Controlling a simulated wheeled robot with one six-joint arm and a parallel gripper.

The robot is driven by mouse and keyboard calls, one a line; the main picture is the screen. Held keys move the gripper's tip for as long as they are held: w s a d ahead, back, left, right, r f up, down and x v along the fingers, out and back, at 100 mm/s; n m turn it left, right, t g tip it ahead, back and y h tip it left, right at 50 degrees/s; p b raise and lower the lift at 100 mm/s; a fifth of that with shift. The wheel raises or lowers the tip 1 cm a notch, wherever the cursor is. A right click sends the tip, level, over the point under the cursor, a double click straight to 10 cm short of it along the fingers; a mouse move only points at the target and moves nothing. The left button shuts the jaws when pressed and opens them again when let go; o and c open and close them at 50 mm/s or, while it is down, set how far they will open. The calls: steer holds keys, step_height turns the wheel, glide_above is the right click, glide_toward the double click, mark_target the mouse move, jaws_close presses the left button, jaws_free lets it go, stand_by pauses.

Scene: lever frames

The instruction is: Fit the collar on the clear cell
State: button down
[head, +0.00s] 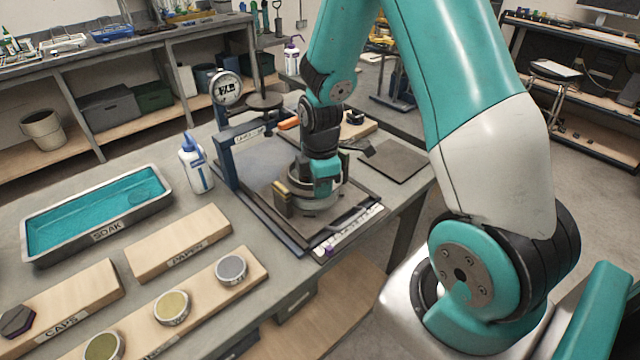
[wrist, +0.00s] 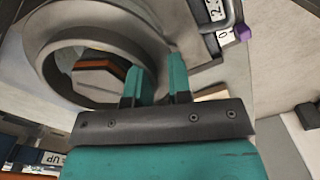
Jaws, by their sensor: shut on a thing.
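The collar, a wide grey ring (wrist: 60,47), fills the upper left of the wrist view. The fingers of my gripper (wrist: 156,84) straddle its near wall and are shut on it. In the head view my gripper (head: 318,192) points down over the dark-edged bed of the blue lever frame (head: 228,160), and part of the grey ring (head: 299,174) shows beside it. Through the ring's opening I see a dark and orange shape (wrist: 105,65). I cannot make out the clear cell. Whether the collar touches anything below is hidden.
A brass-coloured block (head: 283,200) stands close left of my gripper. A dial gauge (head: 227,89) rises behind the frame. A dark mat (head: 392,161) lies clear at right.

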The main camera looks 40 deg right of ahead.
steer(key=shift+f, duration=0.3)
stand_by(0.6)
steer(key=c, duration=1)
jaws_free()
steer(key=shift+o, duration=0.2)
steer(key=shift+r, duration=0.1)
step_height(320, 180, up, 17)
steer(key=b, duration=0.1)
steer(key=s+a+r+m+y, duration=0.1)
steer(key=s+a+m+y, duration=0.1)
steer(key=s+a, duration=0.7)
steer(key=s+a+r+m+y, duration=0.2)
steer(key=s+a+m, duration=0.2)
steer(key=s+a, duration=0.5)
steer(key=a, duration=0.3)
steer(key=shift+r+m, duration=0.15)
steer(key=shift+m, duration=0.25)
